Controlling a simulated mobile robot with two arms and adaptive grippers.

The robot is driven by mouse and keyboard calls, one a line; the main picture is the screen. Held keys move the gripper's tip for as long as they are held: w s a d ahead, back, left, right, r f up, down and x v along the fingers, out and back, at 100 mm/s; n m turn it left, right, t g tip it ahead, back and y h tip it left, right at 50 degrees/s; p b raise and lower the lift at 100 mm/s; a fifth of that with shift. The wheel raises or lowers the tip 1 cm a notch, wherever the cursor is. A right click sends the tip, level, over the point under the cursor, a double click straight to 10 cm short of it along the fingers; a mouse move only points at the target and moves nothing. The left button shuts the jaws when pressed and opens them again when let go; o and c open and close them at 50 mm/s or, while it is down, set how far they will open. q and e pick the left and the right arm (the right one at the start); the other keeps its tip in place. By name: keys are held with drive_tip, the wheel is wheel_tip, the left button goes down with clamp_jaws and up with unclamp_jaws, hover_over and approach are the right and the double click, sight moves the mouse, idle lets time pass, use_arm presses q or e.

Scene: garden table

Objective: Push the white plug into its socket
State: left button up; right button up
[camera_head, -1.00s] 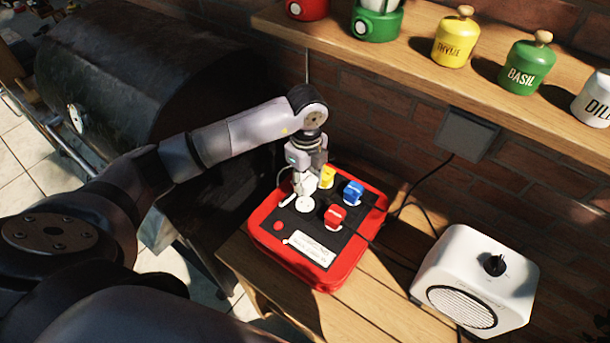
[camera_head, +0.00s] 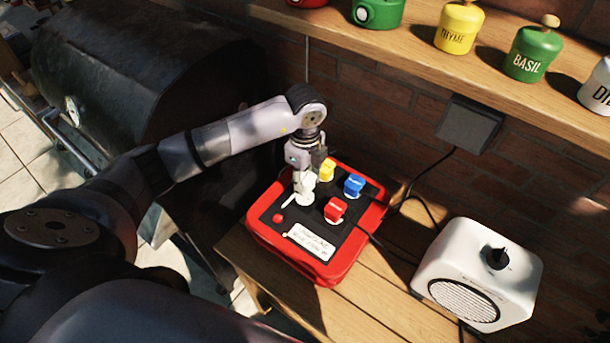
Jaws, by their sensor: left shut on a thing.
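The red power box (camera_head: 262,240) with a black top sits on the wooden table. My left gripper (camera_head: 303,180) is over its left part, pointing down and shut on the white plug (camera_head: 303,187). The plug is upright and mostly hidden by the fingers. Its lower end is at the white socket (camera_head: 304,202), which shows only in part under it. I cannot tell how deep it sits. The yellow plug (camera_head: 327,171), blue plug (camera_head: 353,185) and red plug (camera_head: 335,209) stand in the box beside it. My right gripper is not in view.
A white heater or speaker (camera_head: 478,275) with a black knob stands on the table (camera_head: 375,310) at the right. Dark cables run from the box. A shelf (camera_head: 400,45) with several jars is above. A black grill (camera_head: 140,90) is at the left.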

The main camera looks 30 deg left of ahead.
sight(305, 197)
use_arm(q)
drive_tip(key=shift+f+b, duration=1.2)
drive_tip(key=shift+f, duration=0.7)
idle(0.8)
drive_tip(key=shift+f, duration=0.55)
drive_tip(key=o, duration=1.2)
drive_tip(key=shift+c, duration=0.2)
drive_tip(key=shift+r, duration=0.1)
